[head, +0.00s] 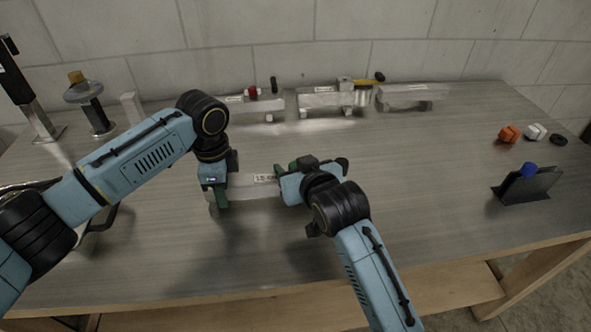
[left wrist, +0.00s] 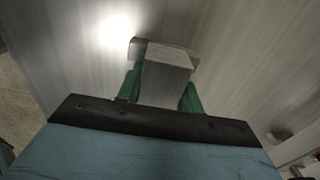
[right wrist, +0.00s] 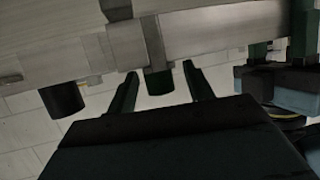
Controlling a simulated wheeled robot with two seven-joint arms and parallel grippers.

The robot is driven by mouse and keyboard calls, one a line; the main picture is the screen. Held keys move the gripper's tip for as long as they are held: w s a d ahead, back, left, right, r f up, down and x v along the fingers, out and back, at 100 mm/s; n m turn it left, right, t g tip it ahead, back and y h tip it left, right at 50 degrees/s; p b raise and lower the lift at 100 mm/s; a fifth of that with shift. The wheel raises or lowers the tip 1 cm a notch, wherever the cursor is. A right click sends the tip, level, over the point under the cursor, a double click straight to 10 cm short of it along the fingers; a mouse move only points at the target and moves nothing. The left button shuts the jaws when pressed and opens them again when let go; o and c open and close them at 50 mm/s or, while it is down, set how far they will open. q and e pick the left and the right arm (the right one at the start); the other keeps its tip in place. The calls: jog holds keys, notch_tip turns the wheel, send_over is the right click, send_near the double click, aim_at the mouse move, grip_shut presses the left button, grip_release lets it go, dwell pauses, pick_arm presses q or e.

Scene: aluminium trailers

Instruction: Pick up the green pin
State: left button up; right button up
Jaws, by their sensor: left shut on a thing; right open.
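An aluminium trailer (head: 255,188) with a white label lies on the table between my arms. My left gripper (head: 220,196) is shut on its left end; in the left wrist view the end block (left wrist: 165,72) sits between the green fingers. My right gripper (right wrist: 161,70) is open at the trailer's right part. The green pin (right wrist: 158,82) projects from the beam between its fingers, with a visible gap on each side. In the head view the right gripper (head: 288,170) hides the pin, and the fingers are green too.
Several aluminium trailers (head: 325,98) stand along the back, one with a red knob (head: 253,92). A black stand (head: 530,186) with a blue pin (head: 529,169) is at right, near orange (head: 509,133) and white (head: 535,131) pieces. The table's middle right is clear.

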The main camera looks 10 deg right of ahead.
aim_at(295, 165)
jog(key=c, duration=1.1)
jog(key=shift+o, duration=0.2)
notch_tip(295, 165, up, 10)
jog(key=shift+r, duration=0.1)
pick_arm(q)
jog(key=o, duration=1.2)
